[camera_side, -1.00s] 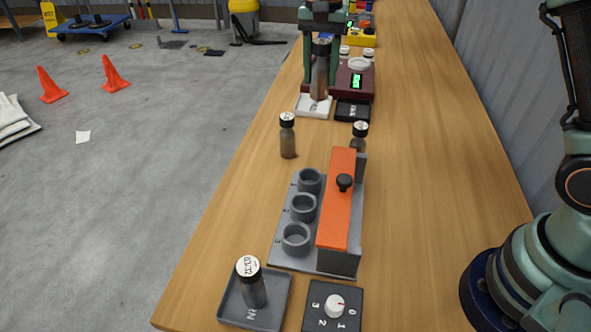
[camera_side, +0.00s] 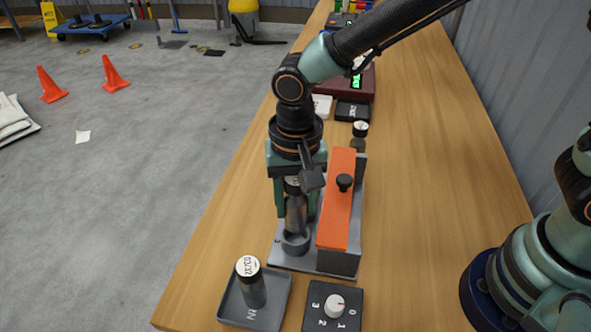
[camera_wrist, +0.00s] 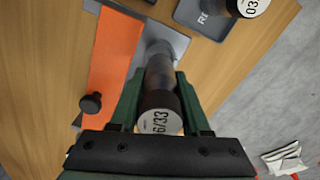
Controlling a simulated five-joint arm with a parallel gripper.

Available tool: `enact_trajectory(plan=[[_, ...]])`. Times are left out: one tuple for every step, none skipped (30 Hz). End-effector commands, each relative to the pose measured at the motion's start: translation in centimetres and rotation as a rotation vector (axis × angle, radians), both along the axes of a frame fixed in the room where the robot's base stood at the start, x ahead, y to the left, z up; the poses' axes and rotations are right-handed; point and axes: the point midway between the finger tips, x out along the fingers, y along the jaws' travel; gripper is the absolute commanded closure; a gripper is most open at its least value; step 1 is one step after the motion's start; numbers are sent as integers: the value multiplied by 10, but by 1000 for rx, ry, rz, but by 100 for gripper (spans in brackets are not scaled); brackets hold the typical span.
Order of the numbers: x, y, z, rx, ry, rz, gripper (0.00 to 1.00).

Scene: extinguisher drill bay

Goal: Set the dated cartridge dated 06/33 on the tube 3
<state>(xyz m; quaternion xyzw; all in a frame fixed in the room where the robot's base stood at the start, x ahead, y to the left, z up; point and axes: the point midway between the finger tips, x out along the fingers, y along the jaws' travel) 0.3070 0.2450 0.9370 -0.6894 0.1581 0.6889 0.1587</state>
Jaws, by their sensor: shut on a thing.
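My gripper (camera_side: 296,205) is shut on a dark cartridge (camera_side: 296,218). In the wrist view the held cartridge (camera_wrist: 160,119) has a white cap label whose visible part reads 6/33. It stands roughly upright over the nearest tube (camera_side: 296,246) of the grey rack (camera_side: 318,267). Its lower end is at the mouth of this tube; I cannot tell whether it is inside or just above. The tube's number is too small to read surely. The other tubes are hidden behind my gripper. In the wrist view my gripper (camera_wrist: 158,85) hides part of the rack.
An orange block (camera_side: 336,205) with a black knob stands right beside the tubes. Another cartridge (camera_side: 251,285) stands in a grey tray (camera_side: 281,295) in front. A dial box (camera_side: 318,294) is beside it. A further cartridge (camera_side: 361,130) stands behind the rack.

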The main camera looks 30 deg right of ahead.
Motion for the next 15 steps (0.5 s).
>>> enact_trajectory(plan=[[0, 0, -5, -1, 2, -1, 100], [0, 0, -8, -1, 2, -1, 100], [0, 0, -12, -1, 2, -1, 100], [0, -1, -15, -2, 2, -1, 100], [0, -1, -18, -1, 2, -1, 100], [0, -1, -22, -2, 2, -1, 100], [0, -1, -25, -2, 2, -1, 100], [0, -1, -28, -1, 2, -1, 100], [0, -1, -32, -2, 2, -1, 100], [0, -1, -34, -2, 2, -1, 100], [0, -1, -36, -1, 2, -1, 100], [0, -1, -39, -1, 2, -1, 100], [0, -1, -41, -1, 2, -1, 100], [0, -1, -43, -1, 2, -1, 100], [0, -1, -45, -1, 2, -1, 100]])
